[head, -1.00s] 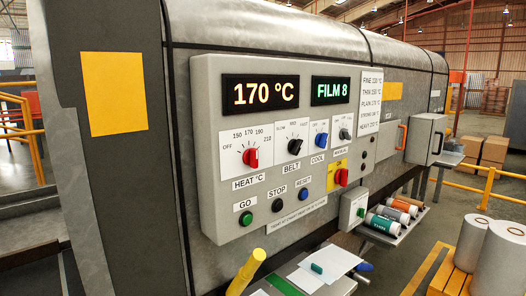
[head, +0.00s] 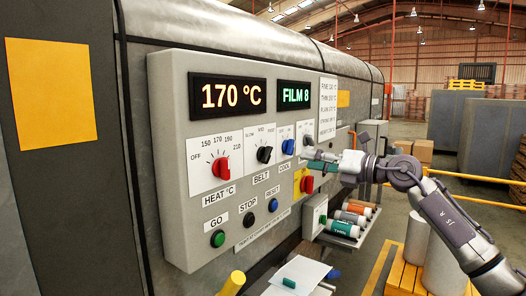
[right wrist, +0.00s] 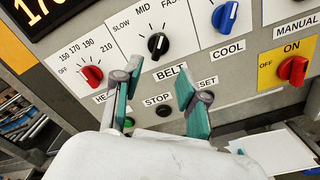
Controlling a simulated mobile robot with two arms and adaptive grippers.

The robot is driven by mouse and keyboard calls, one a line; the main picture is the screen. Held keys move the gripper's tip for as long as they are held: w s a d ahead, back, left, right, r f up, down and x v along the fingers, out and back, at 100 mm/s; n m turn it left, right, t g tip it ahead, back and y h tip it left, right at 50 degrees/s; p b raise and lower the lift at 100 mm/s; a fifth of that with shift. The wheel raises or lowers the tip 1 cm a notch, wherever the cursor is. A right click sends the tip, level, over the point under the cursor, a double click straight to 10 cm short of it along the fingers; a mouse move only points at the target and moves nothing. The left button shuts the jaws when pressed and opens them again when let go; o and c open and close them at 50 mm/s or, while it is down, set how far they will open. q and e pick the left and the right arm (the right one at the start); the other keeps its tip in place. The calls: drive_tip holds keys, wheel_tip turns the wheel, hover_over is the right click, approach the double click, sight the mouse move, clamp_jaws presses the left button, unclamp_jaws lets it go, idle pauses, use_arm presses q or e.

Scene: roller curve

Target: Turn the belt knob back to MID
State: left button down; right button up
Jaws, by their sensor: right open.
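The black belt knob (head: 264,154) sits on the grey control panel (head: 168,130), above the BELT label. It also shows in the right wrist view (right wrist: 158,44), with SLOW, MID and FAST printed around it. Its pointer seems to lean to the upper right, towards FAST, but the mark is small. My right gripper (head: 315,160) is in front of the panel's right part in the head view. In the right wrist view the teal-padded fingers (right wrist: 161,88) are apart and empty, just below the belt knob, apart from it. My left gripper is not in view.
The red heat knob (head: 222,168) is left of the belt knob, the blue cool knob (head: 288,146) right. A red switch (head: 307,184) on a yellow plate is near my right gripper. GO, STOP and RESET buttons are below. A shelf with rolls (head: 342,228) stands lower right.

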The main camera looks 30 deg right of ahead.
sight(271, 154)
drive_tip(key=p+x, duration=0.2)
drive_tip(key=x, duration=0.3)
drive_tip(key=p+x, duration=0.3)
drive_tip(key=x, duration=0.2)
drive_tip(key=shift+w+a+r, duration=0.2)
drive_tip(key=shift+r, duration=0.05)
drive_tip(key=shift+w+a+f, duration=0.2)
drive_tip(key=shift+w+a, duration=0.05)
drive_tip(key=shift+w, duration=0.5)
clamp_jaws()
